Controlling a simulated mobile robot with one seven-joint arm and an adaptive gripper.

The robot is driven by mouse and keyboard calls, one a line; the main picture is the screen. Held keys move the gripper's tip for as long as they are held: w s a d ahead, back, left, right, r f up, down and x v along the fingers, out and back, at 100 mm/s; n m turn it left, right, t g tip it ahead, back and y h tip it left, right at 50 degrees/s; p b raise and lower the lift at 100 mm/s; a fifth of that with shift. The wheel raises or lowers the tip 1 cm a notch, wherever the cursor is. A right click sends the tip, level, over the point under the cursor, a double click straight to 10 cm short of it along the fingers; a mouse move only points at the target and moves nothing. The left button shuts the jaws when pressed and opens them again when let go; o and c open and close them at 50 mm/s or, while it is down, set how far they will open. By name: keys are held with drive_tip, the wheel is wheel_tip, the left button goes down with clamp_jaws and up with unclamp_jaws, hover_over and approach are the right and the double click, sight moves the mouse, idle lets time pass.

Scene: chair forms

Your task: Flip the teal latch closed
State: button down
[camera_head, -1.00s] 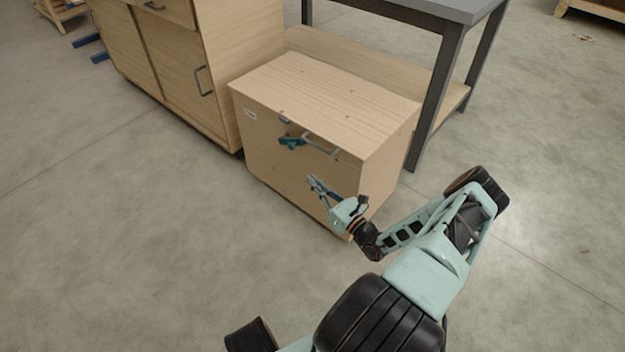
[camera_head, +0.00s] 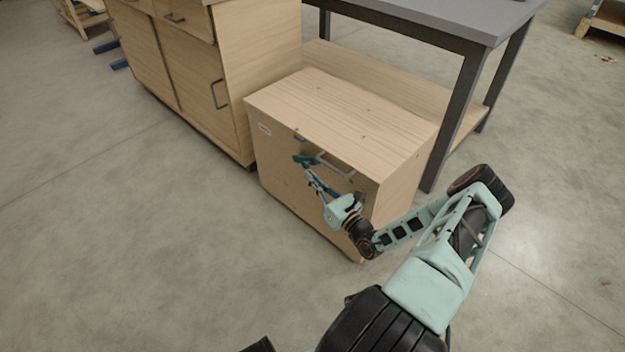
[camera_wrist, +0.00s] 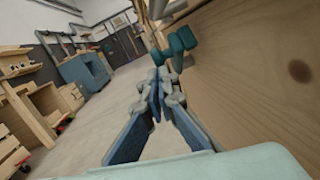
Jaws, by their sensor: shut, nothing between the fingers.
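The teal latch (camera_head: 304,160) sits near the top of the front face of a low wooden box (camera_head: 285,200), left of a grey bar handle (camera_head: 338,163). In the wrist view the latch (camera_wrist: 181,44) stands out from the wood, just beyond my fingertips. My gripper (camera_head: 311,174) is shut and empty, with its fingertips just below the latch in the head view. The shut fingers also show in the wrist view (camera_wrist: 158,78). I cannot tell whether the fingertips touch the latch. A small grey piece (camera_head: 299,138) is on the box's top front edge above the latch.
A taller wooden cabinet (camera_head: 235,100) stands against the box's left side. A grey-topped workbench (camera_head: 440,20) with dark legs is behind and to the right. The concrete floor (camera_head: 120,240) in front and to the left is clear.

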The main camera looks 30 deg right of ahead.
drive_tip(key=shift+r, duration=0.1)
drive_tip(key=r+p, duration=0.1)
drive_tip(key=p, duration=0.1)
drive_tip(key=r+g+p, duration=0.1)
drive_tip(key=p, duration=0.2)
drive_tip(key=shift+w, duration=0.2)
drive_tip(key=shift+w+a+r+p, duration=0.15)
drive_tip(key=shift+r+p, duration=0.15)
drive_tip(key=shift+p, duration=0.25)
drive_tip(key=shift+f, duration=0.1)
drive_tip(key=shift+s+f+b, duration=0.25)
drive_tip(key=shift+f+b, duration=0.15)
drive_tip(key=f+p+v, duration=0.1)
drive_tip(key=v, duration=1.1)
drive_tip(key=shift+s, duration=0.25)
drive_tip(key=shift+a+f, duration=0.1)
drive_tip(key=shift+a, duration=0.05)
